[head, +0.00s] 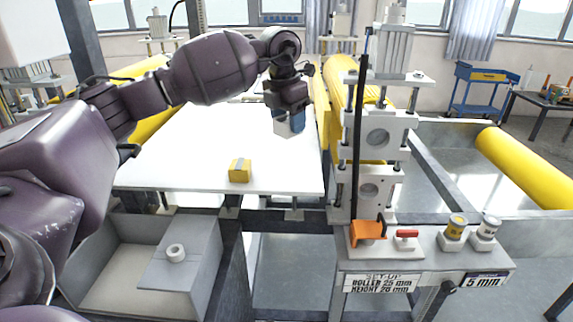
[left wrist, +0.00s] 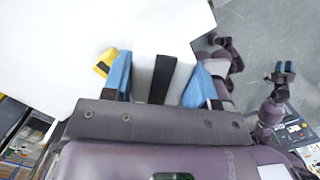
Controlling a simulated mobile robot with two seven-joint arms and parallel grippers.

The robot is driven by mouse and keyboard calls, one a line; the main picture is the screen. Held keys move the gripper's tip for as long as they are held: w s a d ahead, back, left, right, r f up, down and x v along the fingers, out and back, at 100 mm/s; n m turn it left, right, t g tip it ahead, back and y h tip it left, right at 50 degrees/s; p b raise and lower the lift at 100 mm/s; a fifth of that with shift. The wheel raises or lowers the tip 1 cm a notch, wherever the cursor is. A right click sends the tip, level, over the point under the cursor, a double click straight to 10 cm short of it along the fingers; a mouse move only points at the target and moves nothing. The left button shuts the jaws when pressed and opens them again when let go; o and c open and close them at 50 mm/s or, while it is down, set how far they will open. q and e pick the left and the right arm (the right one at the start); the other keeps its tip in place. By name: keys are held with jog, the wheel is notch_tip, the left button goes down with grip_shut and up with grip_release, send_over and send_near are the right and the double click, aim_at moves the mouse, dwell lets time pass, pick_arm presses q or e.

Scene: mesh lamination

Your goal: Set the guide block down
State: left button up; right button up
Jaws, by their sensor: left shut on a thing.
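My left gripper (head: 290,124) is over the white table top (head: 190,150), toward its right edge, with its blue fingers pointing down. It is shut on a pale block, which I take to be the guide block (head: 281,127). In the left wrist view this block (left wrist: 145,78) shows white with a dark stripe between the blue fingers. I cannot tell whether its underside touches the table. A yellow block (head: 239,171) with a grey band rests on the table nearer the front edge. My right gripper (left wrist: 284,70) shows small at the right of the left wrist view; its opening is unclear.
A roller stand (head: 376,135) rises just right of the table, with an orange part (head: 368,231) and a red-handled lever (head: 405,234) at its base. The table's left half is clear.

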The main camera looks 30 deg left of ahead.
aim_at(290, 175)
pick_arm(q)
jog(key=shift+f, duration=5.95)
jog(key=o, duration=1)
jog(key=shift+c, duration=0.2)
jog(key=shift+s+a+r, duration=0.1)
jog(key=shift+s+r, duration=0.2)
jog(key=shift+r, duration=1.75)
jog(key=shift+s+a+r, duration=0.1)
jog(key=shift+s+r, duration=0.2)
jog(key=shift+r, duration=1.7)
jog(key=shift+s+r, duration=0.3)
jog(key=shift+r, duration=1.75)
